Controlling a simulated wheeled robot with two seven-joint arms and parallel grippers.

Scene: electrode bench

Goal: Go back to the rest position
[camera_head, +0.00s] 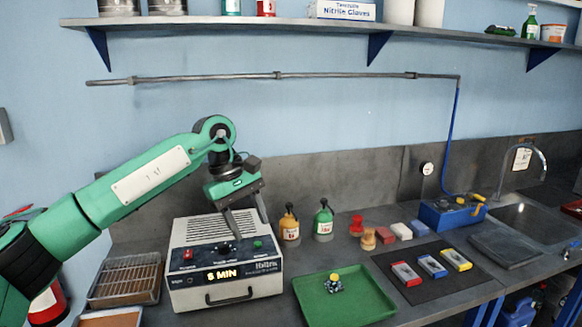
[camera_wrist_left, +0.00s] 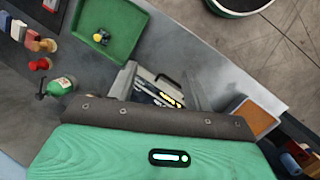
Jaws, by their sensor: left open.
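I cannot tell whether the fingertips touch the oven. In the left wrist view the two fingers (camera_wrist_left: 160,82) stand apart with the oven (camera_wrist_left: 153,79) between and beyond them. My green left arm reaches in from the left, bent at the elbow above the oven. My right gripper is not in view.
A green tray (camera_head: 312,311) holding a small yellow-topped part (camera_head: 333,284) lies right of the oven. Orange (camera_head: 289,230) and green (camera_head: 323,224) bottles stand behind it. A wire rack (camera_head: 124,281) sits left. A shelf (camera_head: 250,24) and pipe (camera_head: 200,79) run above the arm.

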